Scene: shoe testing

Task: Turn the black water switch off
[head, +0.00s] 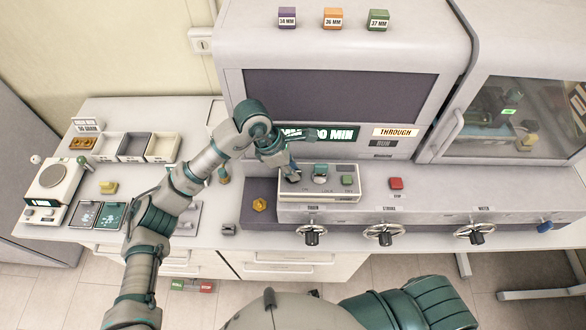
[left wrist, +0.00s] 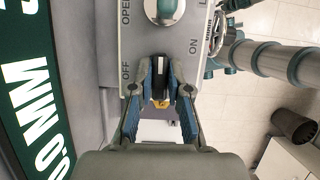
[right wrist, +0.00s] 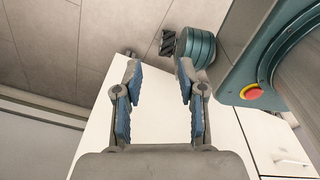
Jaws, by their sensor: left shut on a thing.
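The control box (head: 318,194) stands on the machine ledge, with a teal knob (head: 321,169) and a green button (head: 347,180) on top. My left gripper (head: 291,174) reaches down onto the box's left end. In the left wrist view its fingers (left wrist: 160,68) are shut on a small dark part, the black water switch (left wrist: 160,84), between the OFF and ON labels. The fingers hide most of the switch; its exact angle cannot be told. My right gripper (right wrist: 155,85) is open and empty in the right wrist view, and does not show in the head view.
A red button (head: 396,183) sits right of the box. Several valve wheels, one of them black-handled (head: 476,234), line the machine's front. An amber nut (head: 260,204) lies left of the box. A scale (head: 52,178) and trays (head: 163,147) stand at the left.

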